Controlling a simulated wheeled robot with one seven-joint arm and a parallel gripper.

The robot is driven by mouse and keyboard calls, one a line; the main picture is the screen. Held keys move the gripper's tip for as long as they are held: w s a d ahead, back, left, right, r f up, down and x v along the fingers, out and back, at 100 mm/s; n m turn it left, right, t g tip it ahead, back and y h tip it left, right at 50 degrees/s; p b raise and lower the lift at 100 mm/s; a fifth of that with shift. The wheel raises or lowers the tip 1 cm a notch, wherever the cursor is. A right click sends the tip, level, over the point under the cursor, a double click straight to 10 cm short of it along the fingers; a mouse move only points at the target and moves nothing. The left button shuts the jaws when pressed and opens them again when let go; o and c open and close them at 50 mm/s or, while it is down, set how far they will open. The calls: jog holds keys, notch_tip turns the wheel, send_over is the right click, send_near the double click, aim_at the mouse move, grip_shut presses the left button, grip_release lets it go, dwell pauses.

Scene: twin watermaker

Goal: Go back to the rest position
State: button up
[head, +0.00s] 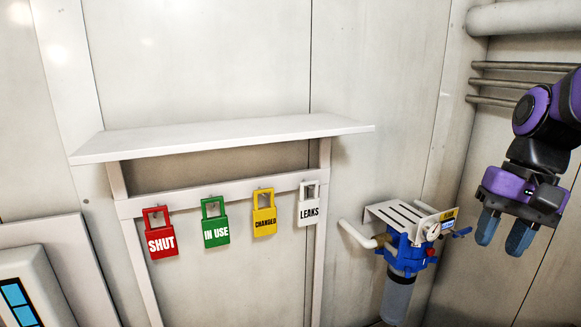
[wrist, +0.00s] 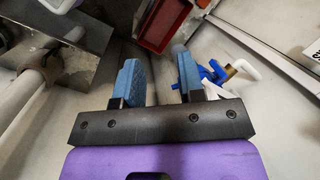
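My gripper (head: 504,233) hangs at the right of the head view, fingers pointing down. Its two blue fingers are apart with nothing between them. In the wrist view my gripper (wrist: 158,82) also shows open and empty. It is to the right of and a little above the blue filter housing (head: 408,254), apart from it in the head view. My purple and black arm comes in from the right edge.
A white shelf (head: 220,133) stands against the wall. Below it hang red SHUT (head: 160,242), green IN USE (head: 215,232), yellow CHANGED (head: 264,222) and white LEAKS (head: 309,212) tags. Pipes (head: 520,82) run behind my arm. A red tray-like thing (wrist: 160,25) shows in the wrist view.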

jog(key=s+a+r+n+t+h, duration=0.2)
jog(key=s+r+n+t, duration=0.3)
jog(key=t, duration=0.1)
jog(key=shift+s+a+h, duration=0.15)
jog(key=shift+a+h, duration=0.05)
jog(key=shift+h, duration=0.1)
